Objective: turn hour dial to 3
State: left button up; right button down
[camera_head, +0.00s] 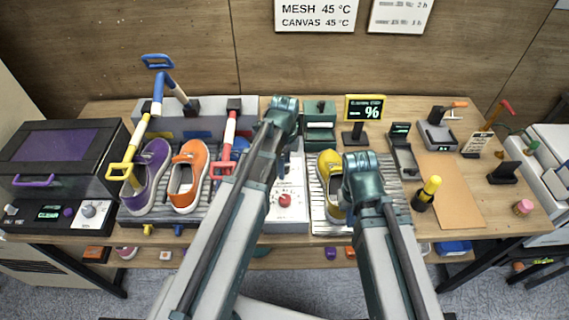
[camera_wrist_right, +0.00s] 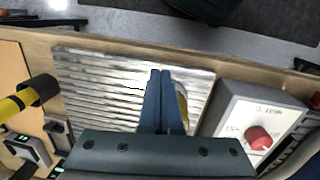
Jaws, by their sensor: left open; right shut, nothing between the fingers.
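A white box with a red dial (camera_head: 285,200) stands at the table's middle. The dial also shows in the right wrist view (camera_wrist_right: 258,138), with small unreadable marks around it. I cannot tell which mark it points at. My left gripper (camera_head: 285,108) is behind and above the box; its arm crosses just left of the dial, and its fingertips are not clear. My right gripper (camera_wrist_right: 160,88) is shut and empty above the yellow shoe (camera_head: 328,172), beside the box. A second, white dial (camera_head: 89,211) is on the black machine at the left.
An orange shoe (camera_head: 186,178) and a purple shoe (camera_head: 148,178) stand on the left, with long-handled brushes around them. A small display (camera_head: 365,108) stands at the back. The brown mat (camera_head: 450,190) is mostly clear.

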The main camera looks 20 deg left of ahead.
pick_arm(q)
notch_tip(320, 180, up, 14)
jog(key=p, duration=1.3)
jog(key=shift+p, duration=0.4)
jog(key=shift+f, duration=0.15)
jog(key=s+d+f+n+b, duration=0.2)
jog(key=s+d+n, duration=0.1)
jog(key=s+n, duration=0.1)
jog(key=s+d+f+n+b, duration=0.3)
jog(key=s+n, duration=0.1)
jog(key=s, duration=0.1)
jog(key=s+d+f+n+y+b, duration=0.1)
jog(key=s+d+f+n+b, duration=0.2)
jog(key=s+d+n, duration=0.1)
jog(key=shift+s+n, duration=0.25)
jog(key=shift+n, duration=0.25)
jog(key=shift+s+d+f+n+b, duration=0.2)
jog(key=shift+s+d+n+b, duration=0.15)
jog(key=shift+n, duration=0.25)
